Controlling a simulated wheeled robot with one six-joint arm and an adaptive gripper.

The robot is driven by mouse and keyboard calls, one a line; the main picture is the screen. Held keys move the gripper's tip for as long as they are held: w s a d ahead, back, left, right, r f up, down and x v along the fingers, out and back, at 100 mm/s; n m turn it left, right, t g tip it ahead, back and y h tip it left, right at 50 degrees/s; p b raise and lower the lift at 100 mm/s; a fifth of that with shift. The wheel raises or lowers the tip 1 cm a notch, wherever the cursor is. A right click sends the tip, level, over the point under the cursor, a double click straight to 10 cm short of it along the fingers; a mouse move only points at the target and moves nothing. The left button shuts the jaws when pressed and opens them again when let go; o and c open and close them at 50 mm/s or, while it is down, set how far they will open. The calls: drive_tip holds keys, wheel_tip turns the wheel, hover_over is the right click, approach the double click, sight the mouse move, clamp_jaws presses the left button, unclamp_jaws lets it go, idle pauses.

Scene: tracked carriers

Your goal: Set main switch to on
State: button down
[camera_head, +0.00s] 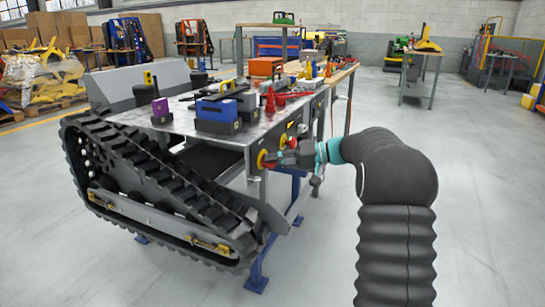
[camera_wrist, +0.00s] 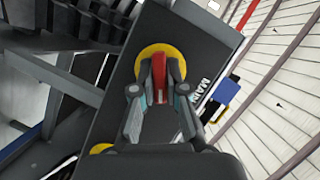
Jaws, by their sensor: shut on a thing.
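The main switch is a red handle (camera_wrist: 160,68) on a round yellow plate (camera_wrist: 143,62), set in a dark panel (camera_wrist: 187,45) with white "MAIN" lettering beside it in the wrist view. In the head view its yellow plate (camera_head: 262,159) shows at the near end of the tracked carrier (camera_head: 160,185). My gripper (camera_head: 277,158) reaches it from the right. In the wrist view my gripper (camera_wrist: 160,88) has one finger on each side of the red handle and is shut on it. The fingers partly cover the handle. I cannot read any on or off marking.
Blue-and-black boxes (camera_head: 218,112) and a purple block (camera_head: 161,110) stand on the carrier's metal deck. A second yellow round part (camera_wrist: 102,149) is partly visible on the panel. Tables stand behind. The floor (camera_head: 480,190) to the right is clear.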

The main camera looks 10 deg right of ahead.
drive_tip(key=m+y+p, duration=0.1)
drive_tip(key=m, duration=0.1)
drive_tip(key=m+y+p, duration=0.1)
drive_tip(key=m, duration=0.1)
drive_tip(key=shift+w+d+m, duration=0.15)
drive_tip(key=shift+m, duration=0.25)
drive_tip(key=shift+p, duration=0.3)
drive_tip(key=c, duration=1.3)
unclamp_jaws()
drive_tip(key=shift+o, duration=0.5)
drive_tip(key=shift+f, duration=0.1)
drive_tip(key=v, duration=1.2)
drive_tip(key=shift+f+m, duration=0.15)
drive_tip(key=shift+m, duration=0.15)
